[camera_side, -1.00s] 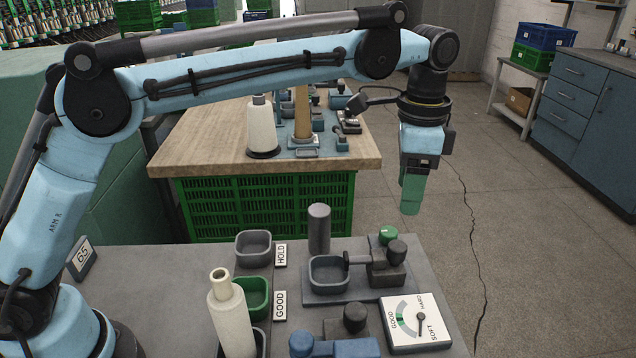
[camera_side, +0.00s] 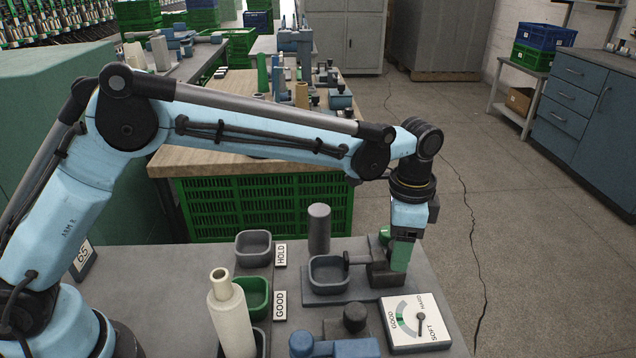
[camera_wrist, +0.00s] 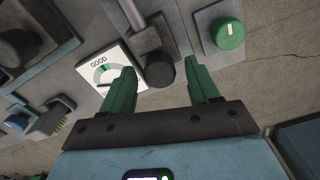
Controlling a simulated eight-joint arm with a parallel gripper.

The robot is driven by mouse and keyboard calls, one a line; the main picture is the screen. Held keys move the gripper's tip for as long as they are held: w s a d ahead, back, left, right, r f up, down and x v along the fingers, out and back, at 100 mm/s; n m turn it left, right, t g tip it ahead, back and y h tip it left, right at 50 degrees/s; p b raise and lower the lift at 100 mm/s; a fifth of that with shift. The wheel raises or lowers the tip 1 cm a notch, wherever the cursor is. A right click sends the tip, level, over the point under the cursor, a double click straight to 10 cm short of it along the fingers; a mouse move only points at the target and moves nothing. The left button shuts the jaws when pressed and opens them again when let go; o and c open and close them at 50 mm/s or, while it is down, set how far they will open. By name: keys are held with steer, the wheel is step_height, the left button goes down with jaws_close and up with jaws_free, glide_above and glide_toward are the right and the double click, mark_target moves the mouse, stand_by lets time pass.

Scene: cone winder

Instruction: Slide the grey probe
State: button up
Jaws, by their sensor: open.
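The grey probe (camera_side: 347,259) is a dark rod and disc on the block beside the grey tray (camera_side: 328,287) in the side view. My gripper (camera_side: 399,262) is lowered over the right end of that block and hides part of it. In the wrist view, my gripper (camera_wrist: 162,80) has its two green fingers apart. A dark round knob (camera_wrist: 160,72) with a rod running up from it shows between and just beyond the fingertips. I cannot tell whether a finger touches it.
A green knob (camera_wrist: 229,33) is right of the fingers in the wrist view. A gauge (camera_side: 415,322) stands at the table's front right. A grey post (camera_side: 319,230) is behind the tray. HOLD and GOOD bins and a cream cone (camera_side: 231,320) stand left.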

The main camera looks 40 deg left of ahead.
steer(key=shift+f, duration=0.2)
jaws_close()
steer(key=shift+w+d, duration=1.2)
jaws_free()
step_height(320, 180, up, 12)
stand_by(0.4)
